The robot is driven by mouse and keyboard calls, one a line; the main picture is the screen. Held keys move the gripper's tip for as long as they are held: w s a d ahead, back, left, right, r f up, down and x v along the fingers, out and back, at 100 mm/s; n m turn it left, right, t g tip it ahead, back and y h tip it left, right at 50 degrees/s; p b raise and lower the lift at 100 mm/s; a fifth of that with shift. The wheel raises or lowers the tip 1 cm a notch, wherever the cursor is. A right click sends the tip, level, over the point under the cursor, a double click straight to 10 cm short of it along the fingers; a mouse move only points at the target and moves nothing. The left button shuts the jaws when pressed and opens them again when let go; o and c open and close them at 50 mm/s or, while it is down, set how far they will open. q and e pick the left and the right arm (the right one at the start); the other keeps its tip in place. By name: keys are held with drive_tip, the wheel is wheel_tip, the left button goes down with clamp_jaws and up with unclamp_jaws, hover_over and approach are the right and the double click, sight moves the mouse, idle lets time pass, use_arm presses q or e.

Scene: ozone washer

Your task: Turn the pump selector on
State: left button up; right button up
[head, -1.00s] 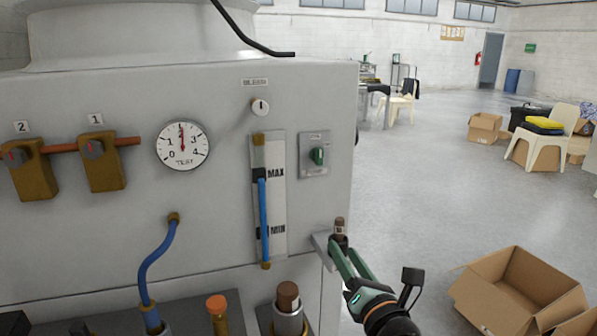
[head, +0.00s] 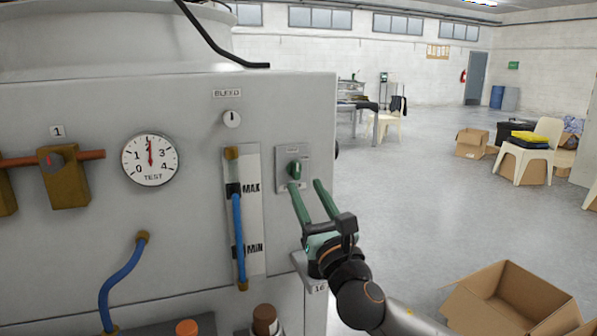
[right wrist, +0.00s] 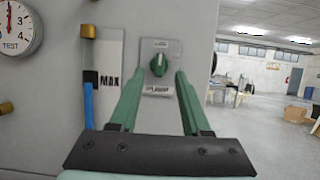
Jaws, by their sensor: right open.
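The pump selector is a small green knob (head: 295,169) on a grey plate (head: 284,153) at the right of the machine's front panel. In the right wrist view the green knob (right wrist: 159,65) shows a pale mark on top, and the plate reads PUMP below it. My right gripper (head: 306,184) is open, with its two green fingers pointing at the panel just below the knob. In the right wrist view the fingertips (right wrist: 157,77) spread to either side below the knob; I cannot tell how near they are in depth. My left gripper is not in view.
Left of the plate is a sight tube with a blue column (head: 238,230) and MAX and MIN marks. A BLEED knob (head: 232,118) and a round gauge (head: 150,159) sit on the same panel. An open cardboard box (head: 510,300) is on the floor right; the floor between is clear.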

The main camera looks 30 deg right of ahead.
sight(298, 172)
drive_tip(key=shift+x, duration=2.65)
clamp_jaws()
